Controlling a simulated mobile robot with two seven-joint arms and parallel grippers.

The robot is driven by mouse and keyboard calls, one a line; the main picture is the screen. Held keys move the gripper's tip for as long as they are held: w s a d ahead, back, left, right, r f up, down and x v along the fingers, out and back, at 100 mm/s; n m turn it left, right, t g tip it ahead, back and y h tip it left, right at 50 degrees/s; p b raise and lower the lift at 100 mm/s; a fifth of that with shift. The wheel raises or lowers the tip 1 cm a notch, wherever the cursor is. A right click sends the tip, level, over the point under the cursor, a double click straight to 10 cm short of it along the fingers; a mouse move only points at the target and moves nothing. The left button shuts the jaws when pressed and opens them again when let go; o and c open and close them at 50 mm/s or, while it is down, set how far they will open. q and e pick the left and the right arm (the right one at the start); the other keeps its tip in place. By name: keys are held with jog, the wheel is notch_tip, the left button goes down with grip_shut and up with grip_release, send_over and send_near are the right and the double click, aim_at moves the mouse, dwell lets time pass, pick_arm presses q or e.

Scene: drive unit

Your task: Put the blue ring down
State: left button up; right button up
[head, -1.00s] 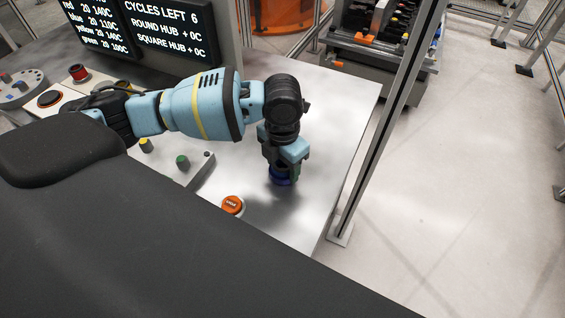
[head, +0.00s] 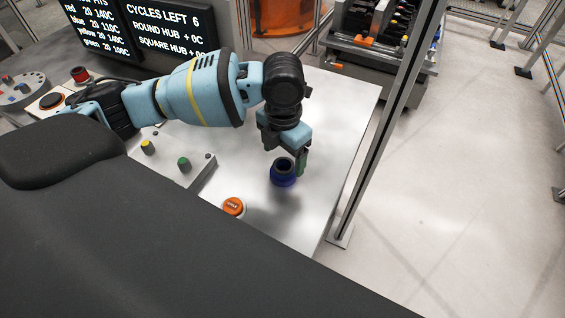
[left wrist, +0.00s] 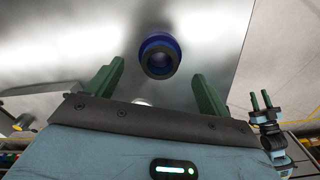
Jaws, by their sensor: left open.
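The blue ring (head: 284,177), with a dark raised collar around its hole, sits upright on the metal table near the right side. It also shows in the left wrist view (left wrist: 160,42), just beyond my fingers. My left gripper (head: 288,154) is open and empty, above and slightly behind the ring in the head view. Its two green fingers are spread apart in the left wrist view (left wrist: 157,68), with the ring apart from them. My right gripper (left wrist: 261,101) is small at the right edge of the left wrist view, empty, with its green fingers apart.
An orange push button (head: 233,206) stands left of the ring. A plate with yellow and green knobs (head: 184,163) lies further left. A metal frame post (head: 385,130) rises beside the table's right edge. The tabletop (head: 335,115) behind and right of the ring is clear.

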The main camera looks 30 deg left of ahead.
pick_arm(q)
notch_tip(320, 180, up, 7)
dwell(0.3)
jog(key=shift+s, duration=0.1)
dwell(0.4)
